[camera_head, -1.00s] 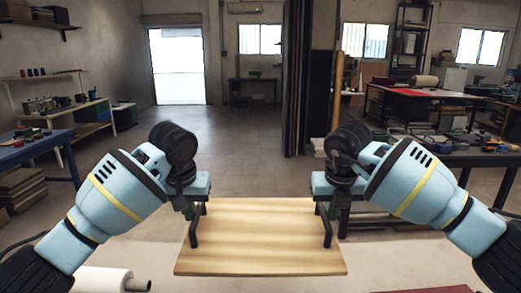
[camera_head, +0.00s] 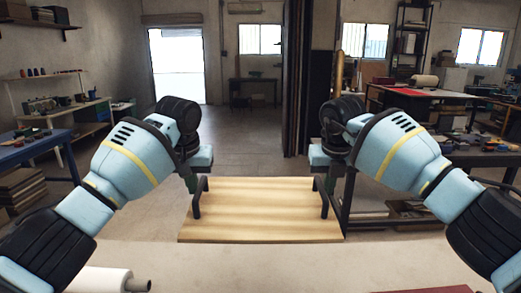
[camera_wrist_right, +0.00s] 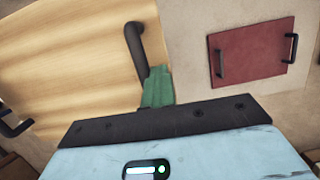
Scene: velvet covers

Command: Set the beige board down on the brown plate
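The beige board (camera_head: 262,212) has wood-like stripes and a dark handle at each side. It is held between my two arms, above the far edge of the pale table in the head view. My left gripper (camera_head: 191,184) is at its left handle and my right gripper (camera_head: 329,184) at its right handle; both appear shut on them. In the right wrist view, green fingers (camera_wrist_right: 157,88) meet the handle (camera_wrist_right: 134,48) of the board (camera_wrist_right: 70,65). A reddish-brown plate (camera_wrist_right: 252,53) with two dark handles lies beside the board there; only its edge (camera_head: 430,290) shows in the head view.
The pale tabletop (camera_head: 250,265) is bare in the middle. A white roll (camera_head: 100,280) lies at its front left. A workbench (camera_head: 470,155) stands behind at the right, and a blue table (camera_head: 40,145) at the left. Open floor lies beyond.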

